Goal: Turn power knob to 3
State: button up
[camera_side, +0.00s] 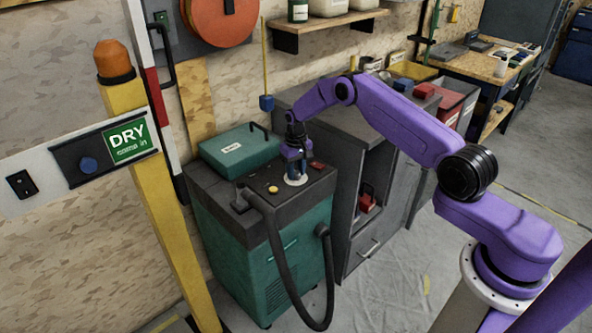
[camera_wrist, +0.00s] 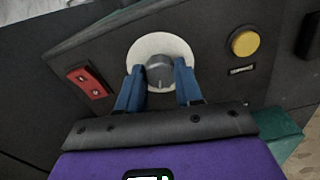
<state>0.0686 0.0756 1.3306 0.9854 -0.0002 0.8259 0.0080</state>
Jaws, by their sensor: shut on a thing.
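The power knob (camera_wrist: 159,72) is a grey round knob on a pale round dial plate (camera_wrist: 152,45), set in the dark top panel of a green machine (camera_side: 290,262). My gripper (camera_wrist: 158,76) points down at the panel, its two blue fingers on either side of the knob and shut on it. In the side view my gripper (camera_side: 295,174) stands over the pale dial and hides the knob. No numbers on the dial can be read, so I cannot tell which setting the knob is at.
A yellow button (camera_wrist: 244,42) and a red switch (camera_wrist: 87,82) flank the dial. A green case (camera_side: 238,150) lies on the machine behind my gripper. A black hose (camera_side: 284,265) hangs at the front. A grey cabinet (camera_side: 345,225) stands close on the right.

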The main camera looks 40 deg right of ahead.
aim_at(296, 172)
jog(key=m, duration=0.3)
jog(key=shift+m, duration=2.2)
jog(key=o, duration=1)
jog(key=shift+o, duration=0.2)
notch_tip(296, 172, up, 18)
jog(key=shift+f, duration=0.25)
jog(key=shift+a, duration=0.15)
